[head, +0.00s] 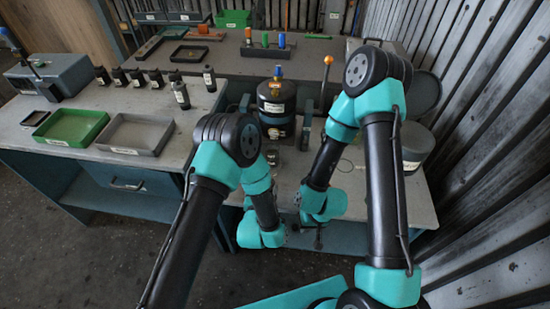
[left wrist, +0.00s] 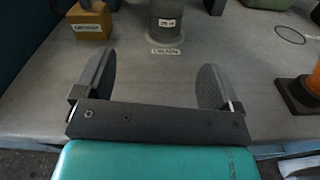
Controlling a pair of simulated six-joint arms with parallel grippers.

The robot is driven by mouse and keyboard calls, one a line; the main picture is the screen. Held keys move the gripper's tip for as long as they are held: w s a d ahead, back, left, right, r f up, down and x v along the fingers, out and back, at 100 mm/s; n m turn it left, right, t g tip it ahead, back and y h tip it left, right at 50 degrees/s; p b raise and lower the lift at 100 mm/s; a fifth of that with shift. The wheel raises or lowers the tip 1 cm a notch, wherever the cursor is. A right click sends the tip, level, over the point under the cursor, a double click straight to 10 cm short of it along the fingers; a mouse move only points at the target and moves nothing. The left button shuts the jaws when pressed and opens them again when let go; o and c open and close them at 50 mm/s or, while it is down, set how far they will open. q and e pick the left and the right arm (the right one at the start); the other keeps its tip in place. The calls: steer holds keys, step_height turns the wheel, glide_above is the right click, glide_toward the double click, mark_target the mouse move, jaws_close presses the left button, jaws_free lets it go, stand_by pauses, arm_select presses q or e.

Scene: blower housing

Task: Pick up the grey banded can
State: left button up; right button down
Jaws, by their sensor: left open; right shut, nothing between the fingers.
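A grey can (left wrist: 166,24) with a white label stands upright at the top of the left wrist view, its top cut off by the frame. A white label strip lies on the bench in front of it. My left gripper (left wrist: 155,84) is open and empty, with its two fingers spread on either side of the line to the can. The can stands ahead of the fingertips, apart from them. In the head view my arms hide much of this area, and I cannot pick the can out surely. My right gripper (head: 318,238) is shut and empty near the bench's front edge.
A yellow labelled block (left wrist: 90,24) stands left of the can. An orange cone on a black base (left wrist: 302,96) and a thin dark ring (left wrist: 290,35) are to the right. A large black cylinder (head: 276,107) and a grey drum (head: 414,150) stand on the bench.

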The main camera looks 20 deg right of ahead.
arm_select(q)
steer(key=shift+s+d+n+t, duration=0.3)
steer(key=shift+s+d+n, duration=0.2)
steer(key=shift+n, duration=0.4)
glide_toward(273, 150)
steer(key=x, duration=0.3)
steer(key=shift+f, duration=0.15)
steer(key=shift+x, duration=2.6)
steer(key=shift+c, duration=0.2)
steer(key=c, duration=1)
